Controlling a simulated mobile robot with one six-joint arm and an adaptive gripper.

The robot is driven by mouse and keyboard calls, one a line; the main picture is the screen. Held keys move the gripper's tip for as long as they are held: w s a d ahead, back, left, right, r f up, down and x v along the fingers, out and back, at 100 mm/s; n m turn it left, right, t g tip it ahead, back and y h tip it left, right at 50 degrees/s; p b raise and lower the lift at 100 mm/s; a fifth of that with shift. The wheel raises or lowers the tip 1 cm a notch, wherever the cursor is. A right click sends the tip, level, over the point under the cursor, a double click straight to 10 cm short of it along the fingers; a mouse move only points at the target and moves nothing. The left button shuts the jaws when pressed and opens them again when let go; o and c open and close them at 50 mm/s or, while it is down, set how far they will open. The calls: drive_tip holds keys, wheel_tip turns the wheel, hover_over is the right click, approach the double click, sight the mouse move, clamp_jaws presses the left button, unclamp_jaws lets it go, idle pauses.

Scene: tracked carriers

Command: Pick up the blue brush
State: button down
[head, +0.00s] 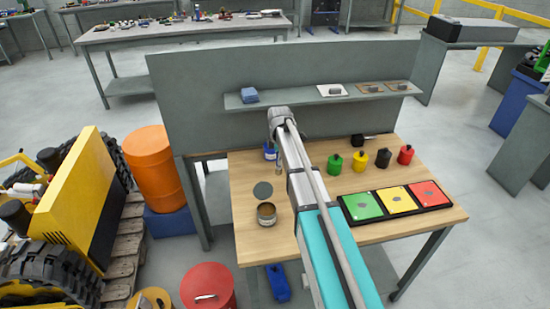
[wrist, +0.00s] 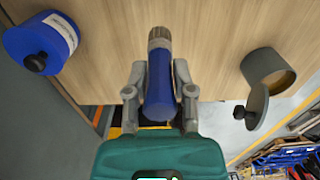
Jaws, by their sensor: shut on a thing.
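The blue brush (wrist: 159,85) has a blue handle and a grey-brown ribbed end, and it points up the wrist view. My gripper (wrist: 159,68) has its two grey fingers closed on either side of the blue handle. The wooden tabletop (wrist: 215,40) lies behind the brush; I cannot tell whether the brush touches it. In the head view my arm reaches over the table (head: 250,240) and hides most of the gripper and brush.
A blue pot (wrist: 42,48) with a white label is at the wrist view's upper left. An open tin (head: 266,212) and a grey lid (head: 262,190) are left of my arm. Green, yellow and red trays (head: 397,200) and several small pots lie right. A shelf (head: 300,96) stands behind.

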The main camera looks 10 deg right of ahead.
drive_tip(key=s+d+r+p, duration=0.1)
drive_tip(key=s+r+p, duration=0.6)
drive_tip(key=s, duration=0.6)
drive_tip(key=shift+r+p, duration=0.35)
drive_tip(key=shift+r, duration=0.5)
drive_tip(key=shift+w, duration=0.1)
idle(0.8)
